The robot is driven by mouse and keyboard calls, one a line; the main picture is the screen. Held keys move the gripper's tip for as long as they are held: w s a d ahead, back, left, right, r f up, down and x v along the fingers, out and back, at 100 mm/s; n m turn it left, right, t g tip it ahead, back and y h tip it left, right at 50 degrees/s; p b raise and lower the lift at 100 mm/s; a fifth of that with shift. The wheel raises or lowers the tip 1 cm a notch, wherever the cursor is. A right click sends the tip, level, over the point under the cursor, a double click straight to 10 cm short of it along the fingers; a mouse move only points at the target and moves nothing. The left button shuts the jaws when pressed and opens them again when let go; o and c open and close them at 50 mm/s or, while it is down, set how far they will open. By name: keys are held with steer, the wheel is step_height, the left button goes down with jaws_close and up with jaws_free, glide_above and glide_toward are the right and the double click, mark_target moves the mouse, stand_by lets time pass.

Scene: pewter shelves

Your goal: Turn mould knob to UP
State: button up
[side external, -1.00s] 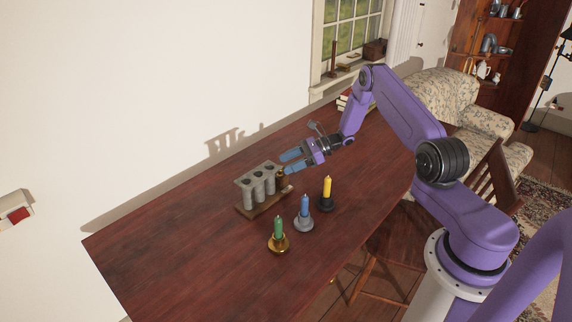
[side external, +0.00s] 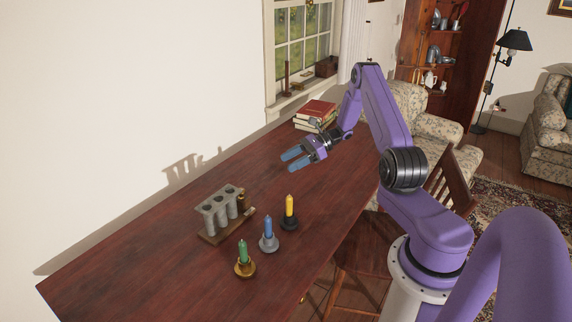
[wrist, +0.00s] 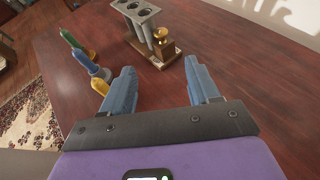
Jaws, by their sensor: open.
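The mould (side external: 219,214) is a row of grey metal tubes on a wooden base, standing on the table left of my gripper. A brass knob (side external: 241,198) is at its right end. In the wrist view, the mould (wrist: 140,24) is at the top, with the brass knob (wrist: 162,40) beside its tubes. The knob's setting and any markings are too small to read. My gripper (side external: 294,161) is open and empty, above the table and apart from the mould. In the wrist view its blue fingers (wrist: 158,68) are spread, with the knob beyond them.
Green (side external: 242,252), blue (side external: 268,228) and yellow (side external: 290,206) candles stand in holders in front of the mould. Stacked books (side external: 316,112) lie at the table's far end. A wooden chair (side external: 448,180) is at the right. The table (side external: 130,270) is bare at the left.

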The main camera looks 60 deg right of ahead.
mark_target(243, 188)
steer(key=w+a+r+m+g+h, duration=0.3)
steer(key=w+r+m+g, duration=0.15)
steer(key=m, duration=1.05)
steer(key=w+a+r+m+g+h, duration=0.35)
steer(key=w+r+m, duration=0.2)
steer(key=m, duration=0.95)
steer(key=x, duration=1.7)
steer(key=shift+w+a+r, duration=0.1)
steer(key=shift+w+a, duration=0.1)
steer(key=shift+a, duration=0.2)
